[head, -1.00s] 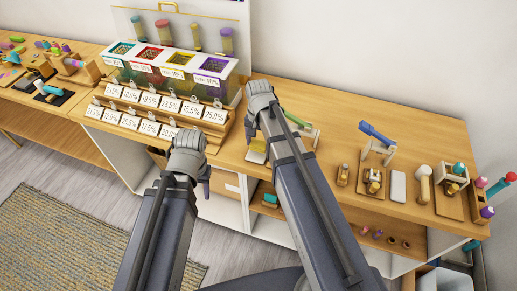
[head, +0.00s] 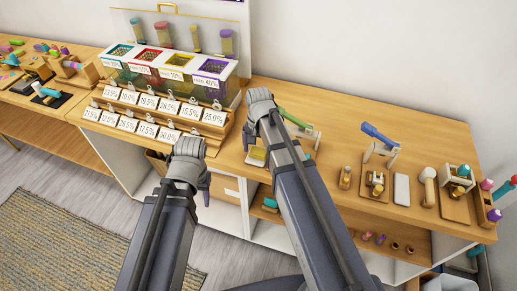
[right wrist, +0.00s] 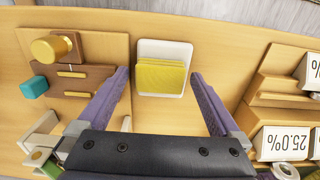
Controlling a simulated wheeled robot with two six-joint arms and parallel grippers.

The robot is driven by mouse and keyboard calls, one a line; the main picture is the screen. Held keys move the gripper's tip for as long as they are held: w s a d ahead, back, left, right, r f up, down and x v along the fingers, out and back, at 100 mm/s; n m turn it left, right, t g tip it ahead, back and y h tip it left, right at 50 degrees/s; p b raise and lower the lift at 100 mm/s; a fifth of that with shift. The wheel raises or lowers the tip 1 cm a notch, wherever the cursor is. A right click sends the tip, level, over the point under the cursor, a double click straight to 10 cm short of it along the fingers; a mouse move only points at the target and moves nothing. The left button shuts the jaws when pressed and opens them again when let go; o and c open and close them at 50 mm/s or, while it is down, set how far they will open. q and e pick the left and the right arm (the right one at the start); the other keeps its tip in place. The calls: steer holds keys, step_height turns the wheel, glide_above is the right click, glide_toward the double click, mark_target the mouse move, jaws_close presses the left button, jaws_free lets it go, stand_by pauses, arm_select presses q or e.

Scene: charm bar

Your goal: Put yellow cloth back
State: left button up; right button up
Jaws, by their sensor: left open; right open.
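The yellow cloth (right wrist: 162,76) lies folded on a small white tray (right wrist: 165,49) on the wooden counter, covering the tray's lower part in the right wrist view. In the head view the cloth (head: 258,153) is partly hidden by my right arm. My right gripper (right wrist: 160,77) is open, with its purple fingers spread on either side of the cloth. Nothing is held between them, and I cannot tell their height above the counter. My left gripper (head: 205,188) is open and empty in front of the counter's front edge, left of the cloth.
A rack of percentage cards (head: 150,118) stands left of the cloth, below a case with coloured compartments (head: 170,66). A wooden stand with a green-handled tool (head: 293,119) is close to the cloth's right. More tools and a white pad (head: 401,189) stand further right.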

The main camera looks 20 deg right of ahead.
mark_target(258, 151)
steer(key=shift+r, duration=0.1)
step_height(258, 151, up, 12)
steer(key=p, duration=1.3)
steer(key=s+a+n+h, duration=0.1)
steer(key=s+a+n, duration=0.9)
steer(key=s, duration=0.4)
steer(key=shift+a+r+n+b, duration=0.15)
steer(key=shift+a+n+b, duration=0.05)
steer(key=shift+n+b, duration=0.1)
steer(key=shift+s, duration=0.1)
